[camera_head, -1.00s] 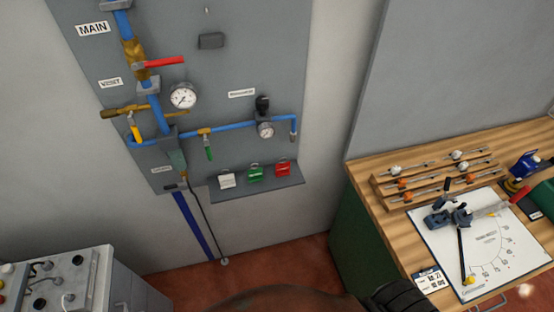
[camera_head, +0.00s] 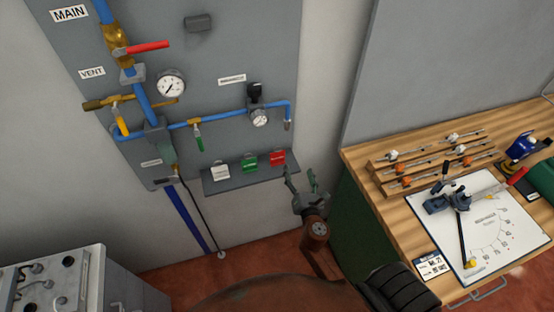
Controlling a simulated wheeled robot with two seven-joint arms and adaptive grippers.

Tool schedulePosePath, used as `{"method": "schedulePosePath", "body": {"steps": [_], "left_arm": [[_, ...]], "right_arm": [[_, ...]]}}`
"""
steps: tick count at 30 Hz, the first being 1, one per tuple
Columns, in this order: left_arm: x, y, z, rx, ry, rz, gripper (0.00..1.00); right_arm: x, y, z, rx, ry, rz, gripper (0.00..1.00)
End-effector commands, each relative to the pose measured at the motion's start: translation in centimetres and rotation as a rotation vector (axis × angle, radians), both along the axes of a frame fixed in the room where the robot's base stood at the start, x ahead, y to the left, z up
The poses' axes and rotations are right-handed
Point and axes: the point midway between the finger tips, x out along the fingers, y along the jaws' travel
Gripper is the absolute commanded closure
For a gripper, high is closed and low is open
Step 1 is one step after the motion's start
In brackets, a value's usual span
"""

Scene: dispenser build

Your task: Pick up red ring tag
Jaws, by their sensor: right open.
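The red tag (camera_head: 278,157) stands at the right end of a small grey shelf (camera_head: 236,181) on the wall panel. A green tag (camera_head: 249,160) and a white tag (camera_head: 221,172) stand to its left on the same shelf. Any ring on the red tag is too small to make out. My right gripper (camera_head: 302,177) is open and empty. Its fingers point up, just right of and slightly below the red tag, apart from it in the picture. My left gripper is not in view.
Blue pipes (camera_head: 230,117) with valves and gauges cover the panel (camera_head: 222,55) above the shelf. A wooden workbench (camera_head: 404,222) with a white board (camera_head: 508,235) and tools stands at the right. A grey cabinet (camera_head: 90,285) stands at the lower left.

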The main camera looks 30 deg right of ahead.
Motion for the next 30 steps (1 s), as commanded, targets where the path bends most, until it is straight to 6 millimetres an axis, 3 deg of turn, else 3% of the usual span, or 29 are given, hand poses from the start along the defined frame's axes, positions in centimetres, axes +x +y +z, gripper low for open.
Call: {"method": "schedulePosePath", "body": {"steps": [4, 9, 16, 24, 30], "left_arm": [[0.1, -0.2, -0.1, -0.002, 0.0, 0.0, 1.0], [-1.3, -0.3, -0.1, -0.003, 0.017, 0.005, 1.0], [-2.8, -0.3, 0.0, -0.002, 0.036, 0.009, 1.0], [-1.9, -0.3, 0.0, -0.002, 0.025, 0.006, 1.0], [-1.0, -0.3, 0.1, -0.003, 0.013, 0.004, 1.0]], "right_arm": [[2.2, 3.0, 1.2, -0.293, 0.042, 0.112, 0.35], [3.7, 4.6, 1.3, -0.442, 0.067, 0.169, 0.35], [6.1, 4.1, 1.3, -0.446, 0.067, 0.172, 0.35], [9.7, 3.3, 1.0, -0.444, 0.066, 0.171, 0.35], [10.8, 2.9, 1.0, -0.442, 0.068, 0.171, 0.35]]}}
